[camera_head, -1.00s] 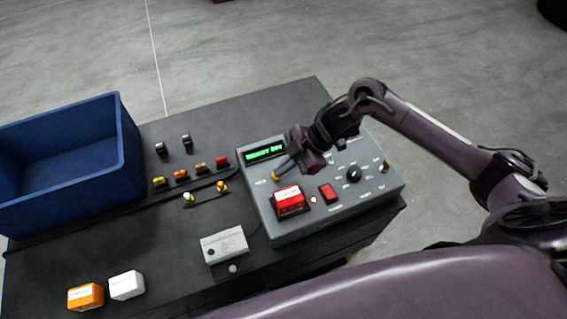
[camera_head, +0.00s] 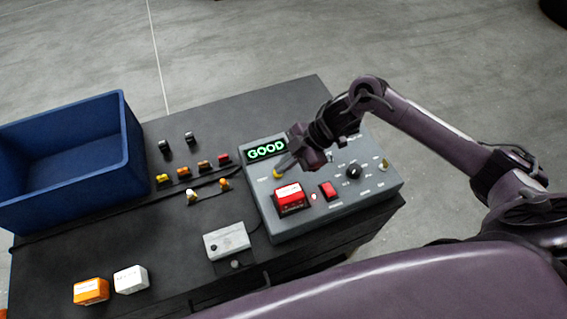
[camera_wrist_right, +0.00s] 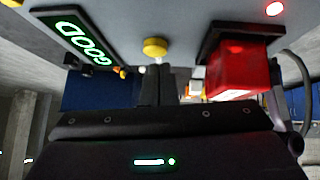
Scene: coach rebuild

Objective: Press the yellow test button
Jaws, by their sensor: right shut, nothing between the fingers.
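The yellow test button (camera_head: 278,174) is on the grey tester panel (camera_head: 340,207), below its display (camera_head: 266,149), which reads GOOD in green. My right gripper (camera_head: 283,169) is shut and empty, with its fingertips at the yellow button. In the right wrist view the yellow button (camera_wrist_right: 155,46) stands right at the tips of the shut fingers (camera_wrist_right: 158,72); I cannot tell whether they touch. My left gripper is not in view.
A red block (camera_head: 289,197) sits on the panel beside the button, with a red switch (camera_head: 327,191) and black knob (camera_head: 354,171) to its right. A blue bin (camera_head: 128,150), small coloured parts, a white box (camera_head: 226,241) and orange (camera_head: 90,291) and white blocks (camera_head: 131,279) are on the dark bench.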

